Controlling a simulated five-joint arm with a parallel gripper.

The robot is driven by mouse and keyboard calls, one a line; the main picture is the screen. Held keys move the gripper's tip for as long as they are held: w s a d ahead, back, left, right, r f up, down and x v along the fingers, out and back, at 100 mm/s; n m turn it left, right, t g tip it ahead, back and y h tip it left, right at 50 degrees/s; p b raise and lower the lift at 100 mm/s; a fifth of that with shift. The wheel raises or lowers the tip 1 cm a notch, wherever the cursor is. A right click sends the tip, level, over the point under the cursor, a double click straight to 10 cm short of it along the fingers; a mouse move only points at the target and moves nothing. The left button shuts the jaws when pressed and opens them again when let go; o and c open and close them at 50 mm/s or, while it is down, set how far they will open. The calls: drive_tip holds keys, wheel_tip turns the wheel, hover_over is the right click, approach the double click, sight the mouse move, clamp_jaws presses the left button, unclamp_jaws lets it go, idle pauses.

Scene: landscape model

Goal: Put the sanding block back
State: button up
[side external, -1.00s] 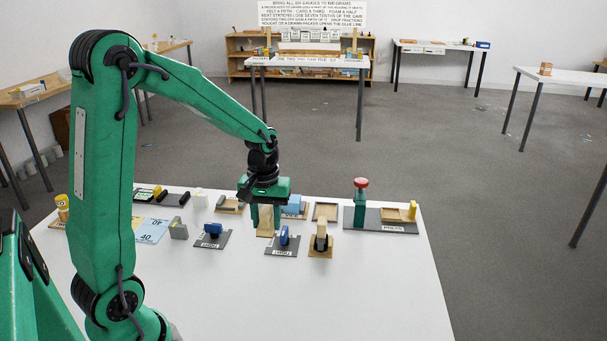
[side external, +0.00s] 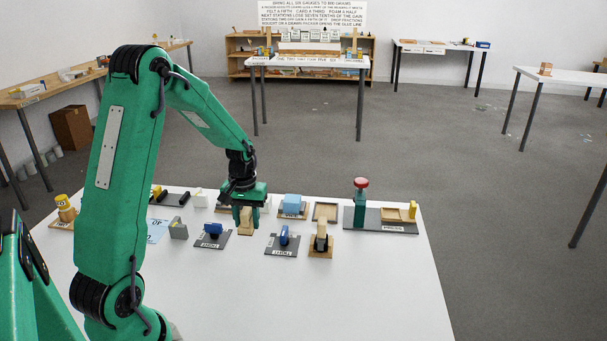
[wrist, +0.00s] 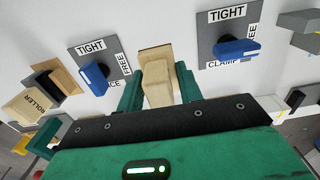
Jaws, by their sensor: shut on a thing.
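My gripper (side external: 246,212) is shut on a tan wooden block (side external: 246,226), which looks like the sanding block. In the wrist view the block (wrist: 158,88) stands between the green fingers, with a wider tan part beyond it. No label on it is readable. My gripper holds it upright over the white table, between the two clamp plates; I cannot tell whether its lower end touches the table. A square wooden frame (side external: 316,211), which looks empty, lies at the back right. A wooden tray (side external: 220,209) behind my gripper is partly hidden.
Two grey plates with blue clamps (side external: 212,236) (side external: 283,243) stand on either side. A roller on a wooden base (side external: 320,246), a blue block (side external: 292,205) and a press with a red knob (side external: 361,202) stand to the right. The table's front (side external: 330,300) is clear.

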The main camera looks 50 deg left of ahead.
sight(248, 231)
drive_tip(key=shift+f, duration=1.95)
drive_tip(key=shift+f, duration=0.1)
drive_tip(key=o, duration=0.9)
wheel_tip(248, 231, up, 12)
drive_tip(key=shift+r, duration=0.1)
drive_tip(key=shift+d+r, duration=0.1)
